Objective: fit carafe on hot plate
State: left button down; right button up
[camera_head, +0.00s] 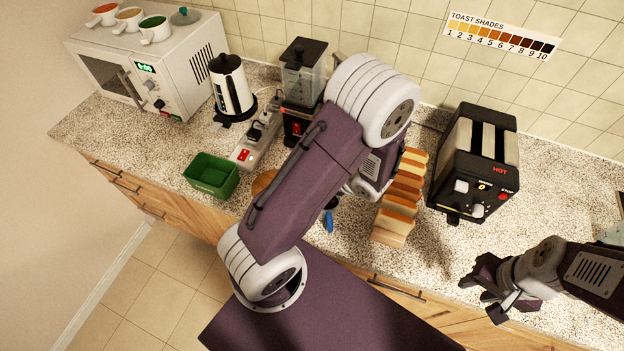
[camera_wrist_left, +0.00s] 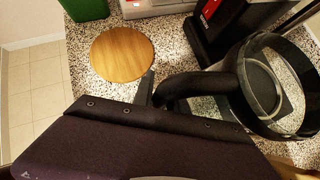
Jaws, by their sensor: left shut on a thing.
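The coffee maker (camera_head: 301,78), black with a clear tank and a red switch, stands at the back of the counter; its lower part is partly behind my left arm. Its black base also shows at the top of the left wrist view (camera_wrist_left: 232,30). The hot plate's surface cannot be made out. The glass carafe (camera_wrist_left: 262,92), with a black rim and handle, is beside the base, with speckled counter showing through it. My left gripper (camera_wrist_left: 158,92) is shut on its handle. My left arm hides the carafe in the head view. My right gripper (camera_head: 487,291) is open and empty at the right.
A round wooden board (camera_wrist_left: 122,54) lies near the carafe. A green bin (camera_head: 211,176), power strip (camera_head: 252,143), kettle (camera_head: 231,90) and microwave (camera_head: 150,62) are at left. A toast rack (camera_head: 402,198) and black toaster (camera_head: 474,165) stand right of my left arm.

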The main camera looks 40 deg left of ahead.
pick_arm(q)
jog(key=shift+w+a+r+p, duration=0.1)
jog(key=shift+w+a+p, duration=0.4)
jog(key=shift+w, duration=1.15)
jog(key=shift+w+a+f+p, duration=0.1)
jog(key=shift+w+a+p, duration=0.4)
jog(key=shift+w, duration=1.15)
jog(key=shift+w+a+r+p, duration=0.15)
jog(key=shift+w+p, duration=0.55)
jog(key=shift+w, duration=0.95)
jog(key=shift+w+a, duration=0.25)
jog(key=shift+w, duration=0.7)
jog(key=shift+w+f, duration=0.15)
jog(key=shift+f, duration=0.45)
jog(key=shift+f+b, duration=0.15)
jog(key=shift+b, duration=0.3)
jog(key=c, duration=1.3)
grip_release()
jog(key=shift+o, duration=0.2)
